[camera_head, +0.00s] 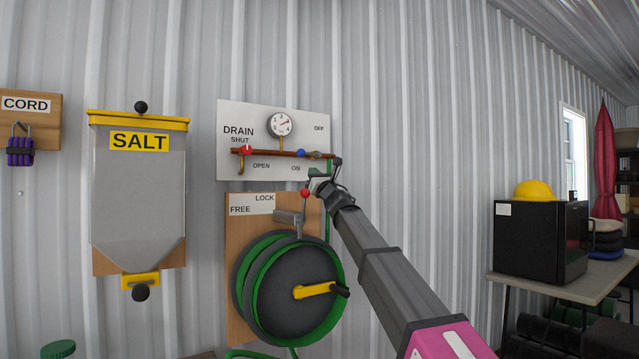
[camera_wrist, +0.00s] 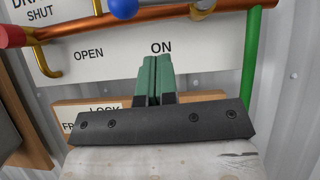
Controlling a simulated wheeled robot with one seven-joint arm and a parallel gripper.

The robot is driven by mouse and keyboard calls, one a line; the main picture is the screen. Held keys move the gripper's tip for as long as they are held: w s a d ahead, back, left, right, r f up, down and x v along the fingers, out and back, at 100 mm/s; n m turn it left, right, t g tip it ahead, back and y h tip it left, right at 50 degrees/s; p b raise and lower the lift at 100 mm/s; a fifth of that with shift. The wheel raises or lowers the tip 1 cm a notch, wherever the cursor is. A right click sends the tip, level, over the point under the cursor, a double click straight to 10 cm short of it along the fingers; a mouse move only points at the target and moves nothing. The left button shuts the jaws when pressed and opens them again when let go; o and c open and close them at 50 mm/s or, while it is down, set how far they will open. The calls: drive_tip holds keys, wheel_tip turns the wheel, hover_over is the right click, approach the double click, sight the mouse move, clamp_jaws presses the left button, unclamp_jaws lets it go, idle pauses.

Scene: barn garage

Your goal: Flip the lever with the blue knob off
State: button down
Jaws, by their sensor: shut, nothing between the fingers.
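The blue knob (camera_head: 301,153) sits at the level of the copper pipe on the white panel, just above the ON label. It also shows at the top edge of the wrist view (camera_wrist: 124,8), partly cut off. The OFF label (camera_head: 319,128) is above and right of it. The lever's arm is hard to make out in either view. My gripper (camera_head: 315,173) is just below and right of the knob, in front of the panel's lower edge. In the wrist view its green fingers (camera_wrist: 153,80) are shut together and empty, pointing toward the ON label, apart from the knob.
A red knob (camera_head: 246,150) sits on the pipe's left side, by SHUT and OPEN. A second red knob (camera_head: 305,193) on a lever is close below my gripper. A green hose reel (camera_head: 288,288) hangs beneath. A green pipe (camera_wrist: 252,65) runs down at right.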

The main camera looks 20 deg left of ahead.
sight(310, 154)
drive_tip(key=shift+w+a+r, duration=0.15)
drive_tip(key=shift+a+r, duration=0.1)
drive_tip(key=shift+r, duration=0.55)
drive_tip(key=shift+w+a+r, duration=0.2)
drive_tip(key=shift+a+r, duration=0.1)
drive_tip(key=shift+r, duration=0.5)
drive_tip(key=shift+w+a+r, duration=0.15)
drive_tip(key=shift+a+r, duration=0.1)
drive_tip(key=shift+r, duration=0.55)
